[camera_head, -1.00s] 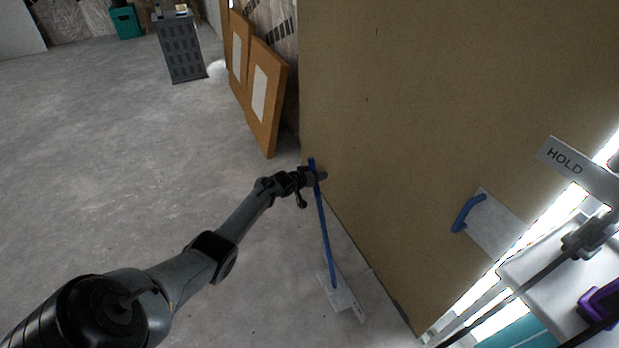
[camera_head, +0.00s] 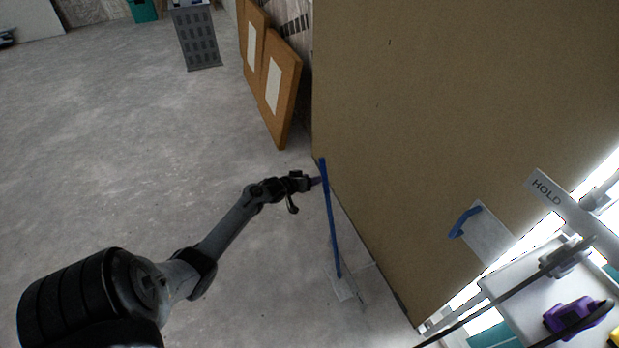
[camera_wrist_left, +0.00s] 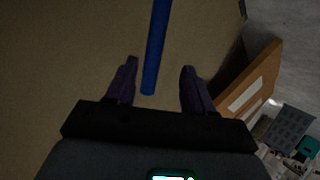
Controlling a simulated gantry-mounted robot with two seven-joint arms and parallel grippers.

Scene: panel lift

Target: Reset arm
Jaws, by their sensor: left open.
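My left gripper (camera_head: 314,181) is open beside the upper end of an upright blue bar (camera_head: 331,220). The bar rises from a pale plate (camera_head: 341,283) at the foot of the large brown panel. In the left wrist view, the two dark fingers of the gripper (camera_wrist_left: 157,85) stand apart. The blue bar (camera_wrist_left: 156,45) ends in the space seen between them, and neither finger is seen touching it. My right gripper is not in view.
The large brown panel (camera_head: 450,120) fills the right side, with a blue handle (camera_head: 465,222) and a "HOLD" sign (camera_head: 548,192). A purple object (camera_head: 572,317) rests at lower right. Orange-brown boards (camera_head: 283,95) lean behind. The grey floor (camera_head: 130,150) at left is mostly clear.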

